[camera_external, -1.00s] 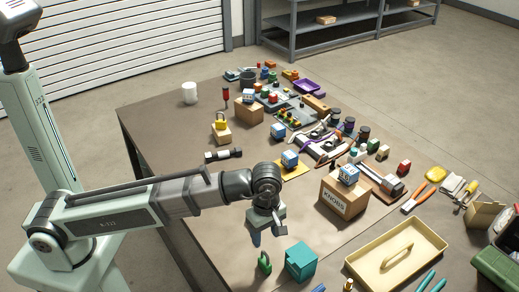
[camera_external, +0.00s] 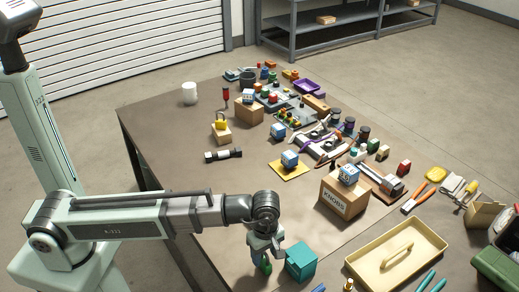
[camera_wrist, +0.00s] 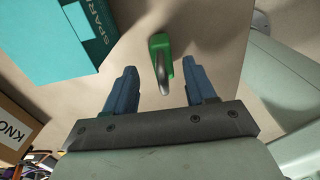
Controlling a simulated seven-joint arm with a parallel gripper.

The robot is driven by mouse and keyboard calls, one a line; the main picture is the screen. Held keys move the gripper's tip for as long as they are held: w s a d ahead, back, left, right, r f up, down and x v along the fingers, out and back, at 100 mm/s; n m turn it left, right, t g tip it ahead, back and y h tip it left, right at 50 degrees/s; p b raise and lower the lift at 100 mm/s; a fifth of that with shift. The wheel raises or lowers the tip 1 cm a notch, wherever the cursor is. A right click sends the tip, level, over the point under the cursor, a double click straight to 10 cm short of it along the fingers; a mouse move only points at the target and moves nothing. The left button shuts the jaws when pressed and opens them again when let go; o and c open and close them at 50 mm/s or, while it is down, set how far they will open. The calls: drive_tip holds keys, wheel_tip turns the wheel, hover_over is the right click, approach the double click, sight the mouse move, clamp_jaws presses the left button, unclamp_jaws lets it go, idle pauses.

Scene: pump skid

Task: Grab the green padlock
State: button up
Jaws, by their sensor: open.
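The green padlock (camera_wrist: 160,45) is on the table in the wrist view, its grey shackle pointing toward my gripper. My gripper (camera_wrist: 157,80) is open and empty. In the external view the padlock (camera_external: 265,268) is at the near edge area of the table, partly hidden by my gripper (camera_external: 262,256), which is right over it. I cannot tell whether the fingers touch it.
A teal box (camera_external: 301,262) stands close to the right of the padlock; it also shows in the wrist view (camera_wrist: 58,38). A KNOBS carton (camera_external: 343,197) and a cream tray (camera_external: 396,258) are farther right. The table left of the yellow pad (camera_external: 290,170) is mostly clear.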

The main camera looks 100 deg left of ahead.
sight(265, 261)
drive_tip(key=shift+d+f, duration=0.15)
drive_tip(key=shift+f, duration=0.8)
drive_tip(key=shift+d+f, duration=0.1)
drive_tip(key=shift+f, duration=0.85)
clamp_jaws()
